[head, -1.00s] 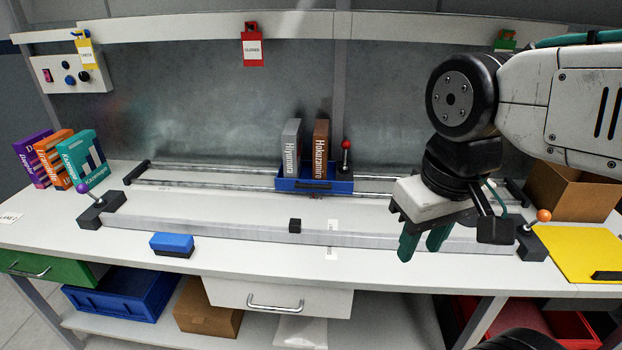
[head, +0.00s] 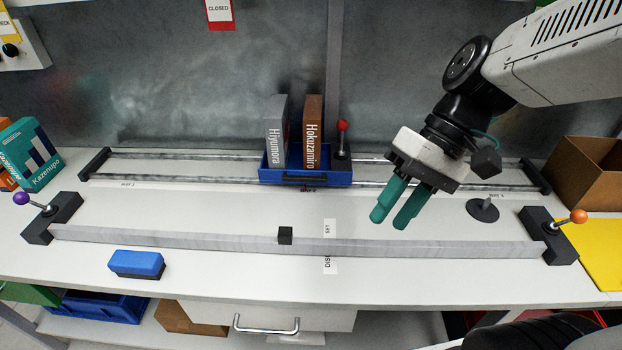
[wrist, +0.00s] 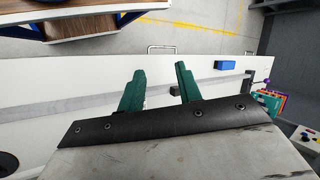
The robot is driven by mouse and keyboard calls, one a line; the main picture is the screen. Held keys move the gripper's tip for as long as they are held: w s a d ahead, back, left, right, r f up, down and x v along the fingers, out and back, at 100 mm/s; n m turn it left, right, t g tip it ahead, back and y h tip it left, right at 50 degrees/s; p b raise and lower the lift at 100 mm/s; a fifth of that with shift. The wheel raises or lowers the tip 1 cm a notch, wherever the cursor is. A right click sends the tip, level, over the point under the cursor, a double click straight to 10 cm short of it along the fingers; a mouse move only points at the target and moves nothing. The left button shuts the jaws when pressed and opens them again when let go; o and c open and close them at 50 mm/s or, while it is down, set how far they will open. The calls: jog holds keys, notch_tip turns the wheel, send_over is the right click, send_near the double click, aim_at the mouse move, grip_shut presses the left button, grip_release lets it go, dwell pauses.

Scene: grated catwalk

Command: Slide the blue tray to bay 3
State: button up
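The blue tray (head: 335,178) sits on two metal rails (head: 215,156) near the middle of the bench. It holds an upright grey box (head: 276,130) and an upright brown box (head: 313,132). A red-knobbed lever (head: 342,140) stands at the tray's right end. My gripper (head: 393,221), with green fingers, is right of and nearer than the tray, apart from it. In the wrist view its fingers (wrist: 158,72) are spread with nothing between them. Small bench markings lie around the rails; I cannot read which bay is which.
A long grey bar (head: 400,243) with a small black block (head: 285,235) crosses the front. Levers with purple (head: 20,198) and orange (head: 578,216) knobs stand at its ends. A blue eraser-like block (head: 137,264) lies front left. A cardboard box (head: 585,170) stands right.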

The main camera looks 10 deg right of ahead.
jog(key=w+a+f+m+t+y, duration=0.25)
jog(key=w+f+y, duration=0.25)
jog(key=w, duration=0.5)
jog(key=w+a+f+m+t+y, duration=0.25)
jog(key=w+f+y, duration=0.3)
jog(key=w, duration=0.45)
jog(key=m+t+h, duration=0.2)
jog(key=m+t, duration=0.1)
jog(key=t, duration=0.5)
send_near(311, 181)
jog(key=x, duration=0.2)
jog(key=shift+w+a+r, duration=0.1)
jog(key=shift+w+a, duration=0.1)
jog(key=shift+a, duration=0.05)
jog(key=shift+w+a, duration=0.1)
jog(key=shift+w, duration=0.05)
jog(key=x, duration=0.7)
jog(key=shift+a, duration=0.2)
grip_shut()
